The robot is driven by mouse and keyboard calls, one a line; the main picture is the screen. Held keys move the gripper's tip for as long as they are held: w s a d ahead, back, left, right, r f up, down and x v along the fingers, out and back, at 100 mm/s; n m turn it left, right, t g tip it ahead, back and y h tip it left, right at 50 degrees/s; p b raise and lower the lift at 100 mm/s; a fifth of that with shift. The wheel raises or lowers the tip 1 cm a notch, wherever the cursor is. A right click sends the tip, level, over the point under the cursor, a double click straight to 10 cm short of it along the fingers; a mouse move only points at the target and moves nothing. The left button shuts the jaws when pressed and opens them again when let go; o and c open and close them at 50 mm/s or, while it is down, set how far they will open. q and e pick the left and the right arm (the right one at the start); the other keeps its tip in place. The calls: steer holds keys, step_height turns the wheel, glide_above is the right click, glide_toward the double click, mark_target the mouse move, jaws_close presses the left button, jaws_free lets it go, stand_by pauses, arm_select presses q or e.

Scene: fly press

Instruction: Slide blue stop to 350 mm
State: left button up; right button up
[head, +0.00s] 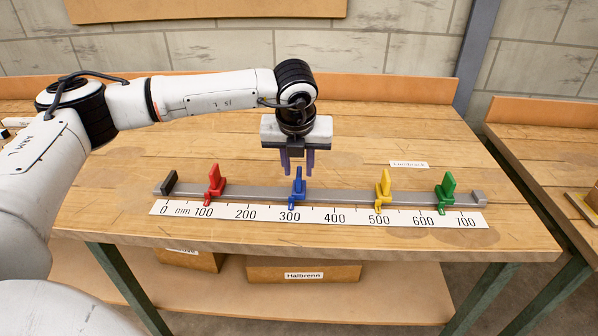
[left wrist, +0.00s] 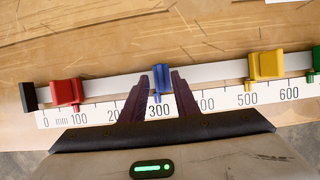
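The blue stop (head: 298,187) sits upright on the grey rail (head: 340,195), its pointer close to the 300 mark of the white scale (head: 330,217). In the left wrist view the blue stop (left wrist: 162,82) shows between the two fingers, with a gap on each side. My left gripper (head: 297,172) is open, pointing down, with its fingertips around the level of the stop's top. Whether the fingers touch the stop cannot be seen for certain. My right gripper is in neither view.
On the same rail are a red stop (head: 214,185) near 100, a yellow stop (head: 383,188) near 500 and a green stop (head: 447,191) near 650. The rail is clear between blue and yellow. A label (head: 409,164) lies behind the rail.

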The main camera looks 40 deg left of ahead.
mark_target(299, 172)
arm_select(q)
steer(key=shift+x, duration=1.75)
jaws_close()
